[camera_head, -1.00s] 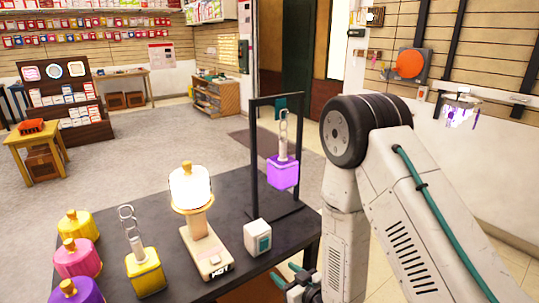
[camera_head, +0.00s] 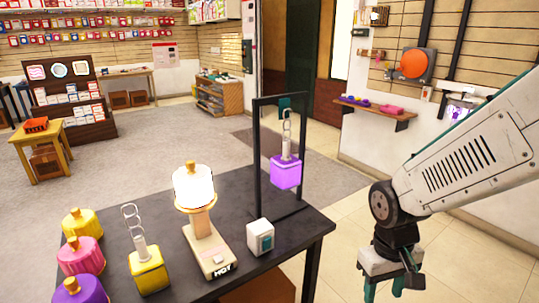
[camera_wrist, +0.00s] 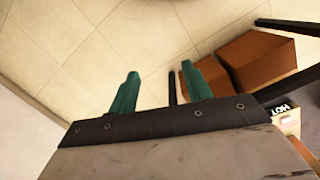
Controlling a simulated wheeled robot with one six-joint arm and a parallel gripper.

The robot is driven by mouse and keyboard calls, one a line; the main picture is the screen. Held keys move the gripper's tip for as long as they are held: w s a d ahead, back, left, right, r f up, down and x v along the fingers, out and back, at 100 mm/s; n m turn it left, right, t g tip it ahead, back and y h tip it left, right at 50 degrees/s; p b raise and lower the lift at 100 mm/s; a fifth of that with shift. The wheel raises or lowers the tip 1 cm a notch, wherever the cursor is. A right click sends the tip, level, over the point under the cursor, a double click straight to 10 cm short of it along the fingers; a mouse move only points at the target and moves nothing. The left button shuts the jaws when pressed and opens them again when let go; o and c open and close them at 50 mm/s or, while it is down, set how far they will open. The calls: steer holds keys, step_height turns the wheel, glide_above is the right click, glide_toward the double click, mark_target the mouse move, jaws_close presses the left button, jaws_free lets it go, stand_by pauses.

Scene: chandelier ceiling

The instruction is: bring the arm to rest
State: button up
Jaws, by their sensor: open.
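My gripper (camera_head: 391,287) hangs at the lower right in the head view, to the right of the dark table and apart from it. In the wrist view its two teal fingers (camera_wrist: 160,88) stand apart with nothing between them, over the tiled floor. In the head view my arm comes in from the right edge and slopes down to the wrist. The fingertips are partly cut off by the bottom of the head view.
A wall shelf (camera_head: 375,109) is behind my arm. Brown boxes (camera_wrist: 257,60) lie beneath the table. Tiled floor is free to the right.

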steer(key=s+d+r+m+t, duration=0.1)
steer(key=s+r, duration=0.4)
steer(key=r, duration=0.3)
steer(key=s+d+r+m+t, duration=0.1)
steer(key=s+d+r, duration=0.1)
steer(key=s+r, duration=0.3)
steer(key=shift+s+d+r+y, duration=0.3)
steer(key=shift+s+r, duration=0.05)
steer(key=shift+r, duration=1.2)
